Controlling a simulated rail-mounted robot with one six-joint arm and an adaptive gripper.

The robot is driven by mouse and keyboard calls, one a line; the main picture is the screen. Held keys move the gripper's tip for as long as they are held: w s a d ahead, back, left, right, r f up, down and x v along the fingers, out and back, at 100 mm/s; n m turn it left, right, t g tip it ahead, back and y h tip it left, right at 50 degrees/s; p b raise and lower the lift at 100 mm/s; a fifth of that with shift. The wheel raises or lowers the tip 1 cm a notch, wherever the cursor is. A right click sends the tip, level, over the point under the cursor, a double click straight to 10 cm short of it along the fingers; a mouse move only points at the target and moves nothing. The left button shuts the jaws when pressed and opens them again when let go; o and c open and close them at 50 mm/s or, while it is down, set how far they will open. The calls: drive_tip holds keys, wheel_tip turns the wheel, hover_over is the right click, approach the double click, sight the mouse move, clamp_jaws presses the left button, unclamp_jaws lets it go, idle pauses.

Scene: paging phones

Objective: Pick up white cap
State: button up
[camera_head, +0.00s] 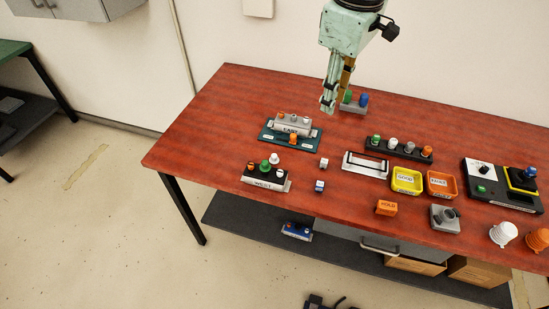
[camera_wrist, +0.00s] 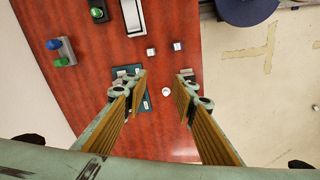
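A small white cap (camera_wrist: 166,91) lies on the red table, seen between my fingers in the wrist view. In the head view the white cap (camera_head: 274,158) shows just behind the WEST block (camera_head: 266,180), near its green knob. My gripper (camera_head: 328,104) is above the table, up and to the right of the cap, and apart from it. In the wrist view my gripper (camera_wrist: 161,76) is open and empty. Its right finger hides most of the WEST block there.
The EAST block (camera_head: 292,126) on a teal plate (camera_head: 270,136) stands behind the cap. Two small cubes (camera_head: 323,163) (camera_head: 319,186) lie to its right. A white tray (camera_head: 365,165), a dark knob rack (camera_head: 398,148) and yellow and orange bins (camera_head: 407,189) (camera_head: 441,193) stand farther right.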

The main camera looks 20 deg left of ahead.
drive_tip(key=w+a+f+n, duration=0.2)
drive_tip(key=a+f+n, duration=0.1)
drive_tip(key=a+f, duration=0.5)
drive_tip(key=w+a+f+n+g+p, duration=0.1)
drive_tip(key=w+a+f+n, duration=0.1)
drive_tip(key=a+f, duration=0.6)
drive_tip(key=shift+w+a+f+n, duration=0.15)
drive_tip(key=shift+a+f+n, duration=0.25)
drive_tip(key=shift+f+n, duration=0.4)
hover_over(274, 155)
drive_tip(key=shift+a+f, duration=0.1)
drive_tip(key=shift+f, duration=4.15)
drive_tip(key=shift+f, duration=0.1)
drive_tip(key=shift+f+b, duration=0.45)
drive_tip(key=shift+f, duration=2.05)
